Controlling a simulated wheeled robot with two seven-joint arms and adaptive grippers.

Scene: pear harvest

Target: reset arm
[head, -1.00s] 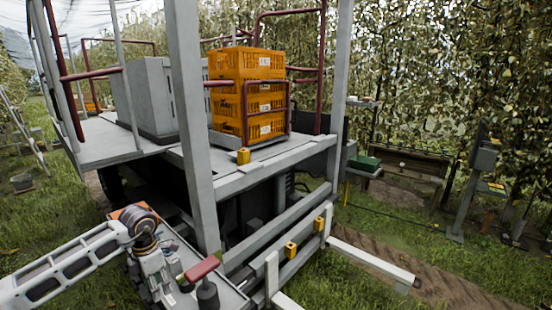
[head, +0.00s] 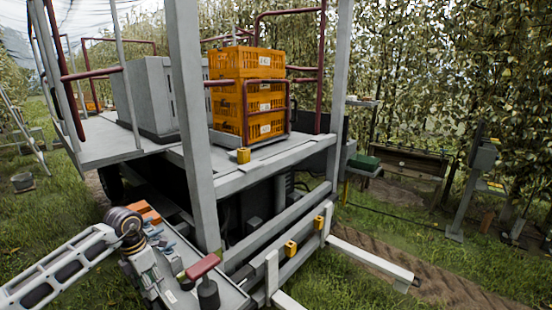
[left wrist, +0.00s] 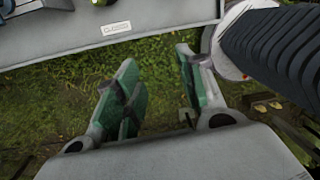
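My left arm comes in from the lower left of the head view, with its wrist bent down beside a grey tray. The left gripper (head: 152,286) hangs near the tray's left edge; its fingertips are hard to make out there. In the left wrist view, the two green-padded fingers (left wrist: 157,62) are apart with grass showing between them, so the gripper is open and empty. My right arm and gripper are not in view.
The grey tray (head: 229,297) holds orange items (head: 148,213) and stands close to my left gripper. A red-topped dark post (head: 204,267) is beside it. Orange crates (head: 247,93) are stacked on the platform (head: 105,152).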

